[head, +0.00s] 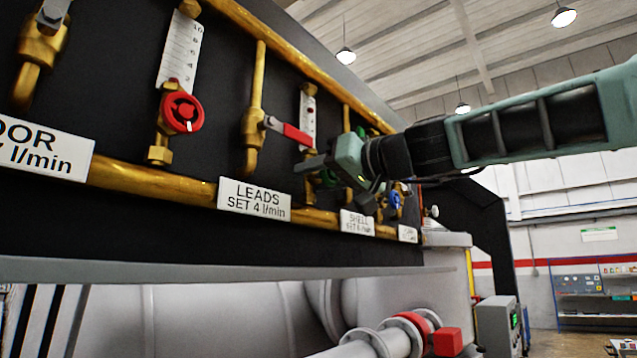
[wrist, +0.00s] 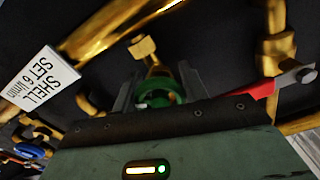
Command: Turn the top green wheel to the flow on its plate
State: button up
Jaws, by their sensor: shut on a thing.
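The green wheel (wrist: 158,97) sits on its brass valve in the wrist view, between the two fingers of my gripper (wrist: 155,92). My gripper is shut on it. In the head view my gripper (head: 318,172) reaches the panel from the right and hides most of the green wheel. The plate near it reads SHELL SET 6 l/min in the wrist view (wrist: 42,78); it also shows in the head view (head: 357,222), where its number is too small to read surely. The flow scale (head: 308,118) above the wheel is partly hidden and its reading cannot be told.
A red lever (head: 297,133) sticks out close to my gripper, and also shows in the wrist view (wrist: 252,93). A red wheel (head: 181,112) is to the left, above the LEADS plate (head: 254,200). A blue wheel (head: 396,200) is just right. Brass pipes run along the dark panel.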

jog(key=m+b, duration=0.1)
jog(key=m, duration=0.8)
jog(key=shift+b, duration=0.3)
dwell(0.4)
jog(key=o, duration=1)
jog(key=shift+d, duration=0.1)
jog(key=shift+r, duration=0.1)
